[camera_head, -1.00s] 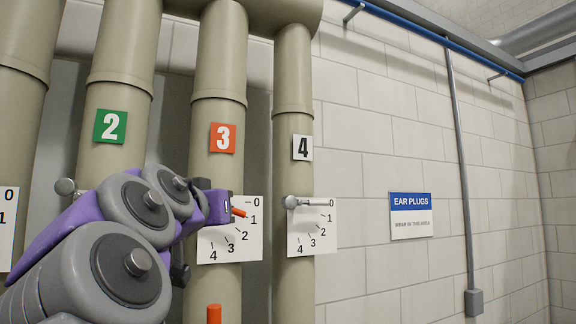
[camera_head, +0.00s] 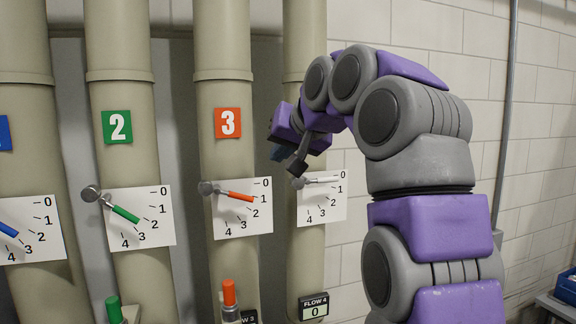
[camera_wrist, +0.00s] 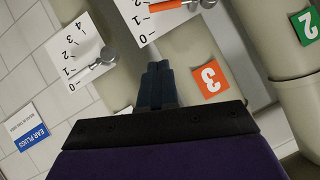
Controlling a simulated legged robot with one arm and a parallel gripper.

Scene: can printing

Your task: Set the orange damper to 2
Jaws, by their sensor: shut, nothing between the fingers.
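The orange damper lever (camera_head: 238,196) slopes slightly down to the right from its grey pivot on pipe 3, pointing about at the 1 mark of its white dial plate (camera_head: 240,222). An orange sign (camera_head: 228,123) with 3 is above it. In the wrist view the orange lever (camera_wrist: 172,5) is at the top edge, partly cut off. My gripper (camera_head: 277,153) is above and right of the lever, in front of pipe 4's side, apart from it. In the wrist view my gripper (camera_wrist: 157,68) is shut and empty.
The green lever (camera_head: 125,214) on pipe 2 and the blue lever (camera_head: 8,230) are to the left. The white lever (camera_head: 322,180) on pipe 4 is close to my gripper. An orange-topped post (camera_head: 229,292) and a green-topped post (camera_head: 113,309) stand below.

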